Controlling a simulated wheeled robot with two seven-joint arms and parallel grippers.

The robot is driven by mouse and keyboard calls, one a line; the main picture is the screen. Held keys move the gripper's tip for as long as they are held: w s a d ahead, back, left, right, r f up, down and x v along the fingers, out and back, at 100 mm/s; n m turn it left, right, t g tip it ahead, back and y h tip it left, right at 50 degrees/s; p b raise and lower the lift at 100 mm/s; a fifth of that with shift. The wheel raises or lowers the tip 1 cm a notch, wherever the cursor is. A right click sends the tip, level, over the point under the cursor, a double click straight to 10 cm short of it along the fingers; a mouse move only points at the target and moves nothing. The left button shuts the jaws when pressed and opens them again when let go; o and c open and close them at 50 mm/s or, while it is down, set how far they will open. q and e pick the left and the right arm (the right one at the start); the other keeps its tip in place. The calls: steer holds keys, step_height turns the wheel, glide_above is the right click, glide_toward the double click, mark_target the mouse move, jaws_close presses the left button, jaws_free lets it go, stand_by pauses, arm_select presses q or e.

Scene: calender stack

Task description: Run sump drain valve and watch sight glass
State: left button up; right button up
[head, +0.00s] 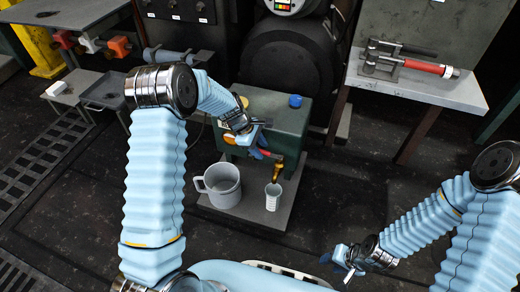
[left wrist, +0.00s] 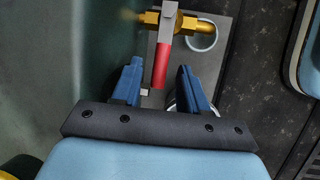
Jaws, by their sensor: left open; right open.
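The green sump tank (head: 296,122) stands on a grey plate. Its brass drain valve (left wrist: 170,20) has a red lever (left wrist: 161,62); the brass outlet (head: 278,171) points down above a small light cup (head: 273,197). The cup also shows in the left wrist view (left wrist: 203,38). My left gripper (head: 262,150) is at the tank front, open, with the lever's end between its fingertips (left wrist: 158,75); contact cannot be told. A round amber disc (head: 230,139), perhaps the sight glass, is partly beside my left wrist. My right gripper (head: 350,260) is open and empty, low in front.
A grey jug (head: 222,186) stands on the plate (head: 258,214) left of the cup. A side table (head: 420,88) at right holds a red-handled tool (head: 425,67). Large dark machinery (head: 290,60) stands behind the tank. The floor right of the plate is clear.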

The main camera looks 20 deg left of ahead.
arm_select(q)
steer(key=shift+d+f, duration=0.1)
steer(key=shift+f, duration=0.15)
jaws_close()
steer(key=shift+d, duration=0.1)
stand_by(0.3)
